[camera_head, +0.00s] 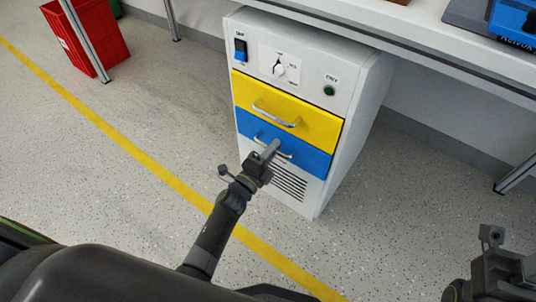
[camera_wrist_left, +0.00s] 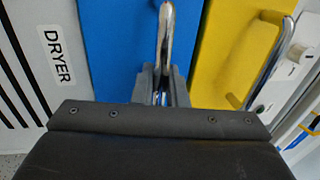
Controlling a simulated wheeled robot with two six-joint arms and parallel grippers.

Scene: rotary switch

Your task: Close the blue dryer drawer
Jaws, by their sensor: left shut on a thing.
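The blue drawer (camera_head: 305,158) is in the lower half of a white dryer cabinet (camera_head: 345,130), under a yellow drawer (camera_head: 315,122). Its front looks flush, or almost flush, with the yellow one; a small gap is too fine to tell. My left gripper (camera_head: 269,150) is shut on the blue drawer's metal handle (camera_wrist_left: 166,35), with the fingers around the bar in the left wrist view. The blue front (camera_wrist_left: 115,50) fills the middle there, beside a DRYER label (camera_wrist_left: 57,56). My right gripper (camera_head: 492,240) is at the lower right, away from the cabinet; its fingers are unclear.
A blue switch, a rotary knob (camera_head: 279,70) and a green button (camera_head: 329,91) are above the drawers. Dark vent slots (camera_head: 290,187) are below. A white table (camera_head: 450,45) stands over the cabinet. A red bin (camera_head: 88,40) is far left. The speckled floor in front is clear.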

